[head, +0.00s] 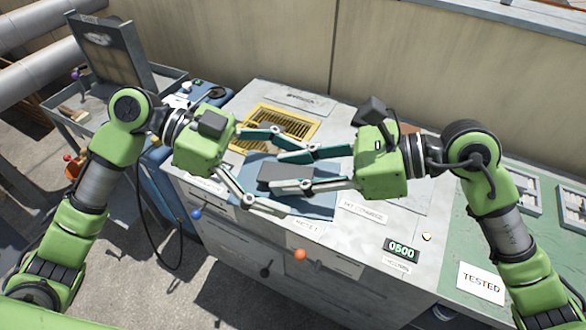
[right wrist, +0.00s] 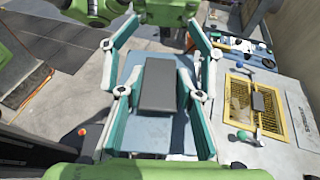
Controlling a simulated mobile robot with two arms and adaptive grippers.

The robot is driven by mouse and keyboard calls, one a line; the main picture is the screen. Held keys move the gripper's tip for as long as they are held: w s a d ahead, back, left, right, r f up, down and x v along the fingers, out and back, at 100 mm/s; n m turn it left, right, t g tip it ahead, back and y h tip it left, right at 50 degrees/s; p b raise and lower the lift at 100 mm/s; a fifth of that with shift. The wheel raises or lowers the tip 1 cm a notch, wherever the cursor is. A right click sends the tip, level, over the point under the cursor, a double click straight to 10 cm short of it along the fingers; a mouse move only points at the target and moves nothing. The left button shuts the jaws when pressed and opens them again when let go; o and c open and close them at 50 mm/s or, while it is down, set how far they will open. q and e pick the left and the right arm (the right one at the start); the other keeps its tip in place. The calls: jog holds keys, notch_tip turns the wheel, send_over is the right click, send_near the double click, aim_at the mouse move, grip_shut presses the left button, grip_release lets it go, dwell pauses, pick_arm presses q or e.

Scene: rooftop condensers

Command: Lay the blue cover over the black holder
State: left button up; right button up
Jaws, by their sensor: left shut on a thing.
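The blue cover (head: 310,205) is a flat blue sheet low over the front of the grey cabinet top; in the right wrist view it (right wrist: 128,75) lies between the fingers. A dark grey-black block, seemingly the black holder (head: 287,174), shows in front of its middle and also in the right wrist view (right wrist: 158,86). I cannot tell whether they touch. My left gripper (head: 284,174) has its fingers wide, along the cover's sides, and is shut on it. My right gripper (head: 277,172) faces it, fingers wide on both sides of the block, apart from the block.
A yellow grated tray (head: 254,146) is set behind the grippers on the cabinet. A blue-knobbed lever (head: 197,213) and an orange knob (head: 300,254) stick out in front. A green bench with a TESTED sign (head: 481,283) is at right; a grey cart (head: 172,72) is at left.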

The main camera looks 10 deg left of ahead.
jog(key=c, duration=0.5)
pick_arm(q)
jog(key=o, duration=1.3)
